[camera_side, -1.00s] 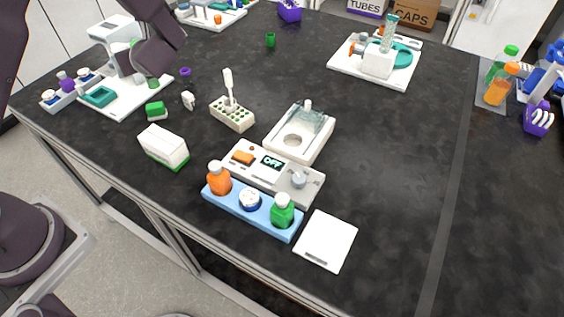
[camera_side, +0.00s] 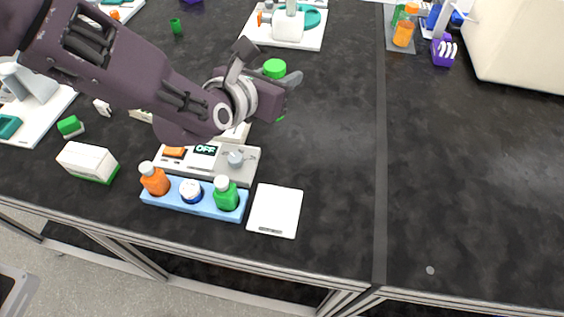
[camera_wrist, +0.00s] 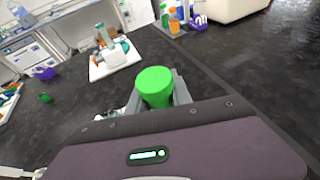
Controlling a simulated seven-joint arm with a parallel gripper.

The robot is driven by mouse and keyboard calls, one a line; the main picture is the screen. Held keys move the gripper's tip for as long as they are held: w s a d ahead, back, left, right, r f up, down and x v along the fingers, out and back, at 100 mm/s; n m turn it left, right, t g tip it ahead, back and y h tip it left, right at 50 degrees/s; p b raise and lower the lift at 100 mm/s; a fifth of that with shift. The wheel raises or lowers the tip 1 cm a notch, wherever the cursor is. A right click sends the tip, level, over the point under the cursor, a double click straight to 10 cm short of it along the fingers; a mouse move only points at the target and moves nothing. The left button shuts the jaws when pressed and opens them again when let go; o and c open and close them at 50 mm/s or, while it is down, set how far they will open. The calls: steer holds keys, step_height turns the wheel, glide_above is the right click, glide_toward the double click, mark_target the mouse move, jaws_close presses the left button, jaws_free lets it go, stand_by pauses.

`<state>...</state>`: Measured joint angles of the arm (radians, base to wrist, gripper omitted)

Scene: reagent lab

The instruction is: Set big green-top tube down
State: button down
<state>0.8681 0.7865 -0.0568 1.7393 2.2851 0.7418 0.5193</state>
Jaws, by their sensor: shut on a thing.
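The big green-top tube (camera_side: 274,68) is in my gripper (camera_side: 282,82), which is shut on it. Its green cap shows above the fingers in the side view, and a bit of green shows below them. The wrist view shows the green cap (camera_wrist: 155,84) from above, between the grey fingers (camera_wrist: 180,92). The tube looks close to upright. Most of its body is hidden by my gripper. I cannot tell whether its bottom touches the black bench (camera_side: 330,130).
A blue rack (camera_side: 208,208) with several bottles, a device reading OFF (camera_side: 243,172) and a white pad (camera_side: 275,211) are in front of my arm. A white stand (camera_side: 257,27) is behind. The bench to the right of my gripper is clear.

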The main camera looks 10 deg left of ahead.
steer(key=f, duration=0.5)
steer(key=d+f, duration=0.1)
steer(key=f, duration=0.9)
steer(key=shift+s+d, duration=0.3)
steer(key=shift+s, duration=0.1)
steer(key=c, duration=1.2)
jaws_free()
steer(key=shift+o, duration=0.2)
steer(key=shift+s+r, duration=0.2)
steer(key=shift+s, duration=0.1)
steer(key=v, duration=1.1)
steer(key=shift+a, duration=0.3)
